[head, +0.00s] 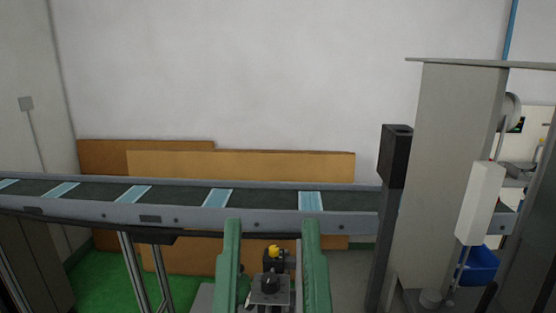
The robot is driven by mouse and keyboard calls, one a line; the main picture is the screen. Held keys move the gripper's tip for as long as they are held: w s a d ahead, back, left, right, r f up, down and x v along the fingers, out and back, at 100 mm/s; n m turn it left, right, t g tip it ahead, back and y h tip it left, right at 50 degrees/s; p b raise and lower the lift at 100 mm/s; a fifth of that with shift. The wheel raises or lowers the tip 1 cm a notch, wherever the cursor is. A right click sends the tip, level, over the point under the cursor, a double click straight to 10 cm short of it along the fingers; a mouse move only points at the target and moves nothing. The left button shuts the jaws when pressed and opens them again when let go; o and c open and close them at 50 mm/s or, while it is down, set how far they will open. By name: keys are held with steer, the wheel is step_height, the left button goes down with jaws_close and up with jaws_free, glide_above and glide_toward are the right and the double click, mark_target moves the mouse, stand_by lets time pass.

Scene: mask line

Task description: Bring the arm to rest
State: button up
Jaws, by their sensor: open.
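I cannot tell whether these belong to me.
A grey conveyor (270,219) crosses the view, carrying several flat light-blue and white pieces (311,201) spaced apart. A tall grey cabinet (440,170) and a black post (396,158) stand at the right. A blue bin (480,265) sits behind. Brown boards (240,164) lean on the wall.

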step_height(320, 180, up, 38)
steer(key=p, duration=3.7)
steer(key=shift+s, duration=0.4)
